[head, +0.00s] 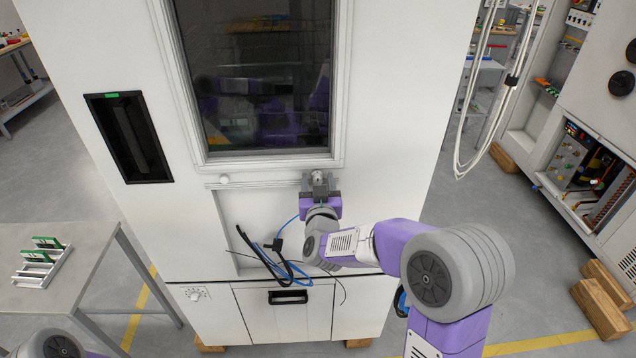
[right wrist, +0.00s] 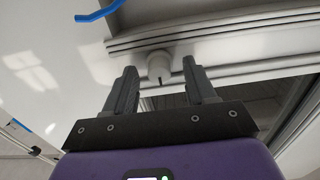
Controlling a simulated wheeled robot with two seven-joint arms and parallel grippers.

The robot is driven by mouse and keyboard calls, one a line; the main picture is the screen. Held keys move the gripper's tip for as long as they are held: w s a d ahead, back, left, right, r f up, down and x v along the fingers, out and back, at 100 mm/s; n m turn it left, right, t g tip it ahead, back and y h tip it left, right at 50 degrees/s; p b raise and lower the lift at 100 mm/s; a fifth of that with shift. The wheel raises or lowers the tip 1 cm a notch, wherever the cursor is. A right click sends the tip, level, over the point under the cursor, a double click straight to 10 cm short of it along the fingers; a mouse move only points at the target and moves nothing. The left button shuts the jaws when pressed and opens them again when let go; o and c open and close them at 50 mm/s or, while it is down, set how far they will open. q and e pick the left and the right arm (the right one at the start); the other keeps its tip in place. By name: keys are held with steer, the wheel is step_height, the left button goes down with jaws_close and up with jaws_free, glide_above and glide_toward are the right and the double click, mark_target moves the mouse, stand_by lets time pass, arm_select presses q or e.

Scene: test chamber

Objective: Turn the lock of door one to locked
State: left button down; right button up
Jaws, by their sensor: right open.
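The white test chamber has an upper door with a dark window (head: 255,75). Below the window is a ledge with a small round knob (head: 223,178) at its left. My right gripper (head: 318,182) is open at the ledge, below the window's lower right. In the right wrist view a pale round lock knob (right wrist: 158,66) with a dark mark sits just beyond and between the open fingertips (right wrist: 159,78). The fingers look apart from it on both sides. No readable label shows which door this lock belongs to. My left gripper is out of view.
A black recessed handle (head: 130,138) with a green label is left of the window. Blue and black cables (head: 270,258) hang below the ledge. A lower panel has a dial (head: 195,294) and a black pull (head: 288,297). A grey table (head: 85,285) stands left.

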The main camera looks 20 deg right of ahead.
steer(key=shift+c, duration=0.4)
steer(key=c, duration=1)
steer(key=shift+o, duration=0.2)
steer(key=shift+f+m+b, duration=0.1)
steer(key=shift+m+b, duration=0.4)
steer(key=shift+b, duration=0.25)
steer(key=m+b, duration=0.8)
steer(key=b, duration=0.1)
steer(key=shift+d+f+m, duration=0.1)
steer(key=shift+f+m, duration=0.05)
steer(key=shift+m, duration=0.15)
steer(key=m+b, duration=0.4)
steer(key=shift+s, duration=0.1)
steer(key=shift+m+b, duration=1.3)
steer(key=shift+m, duration=0.8)
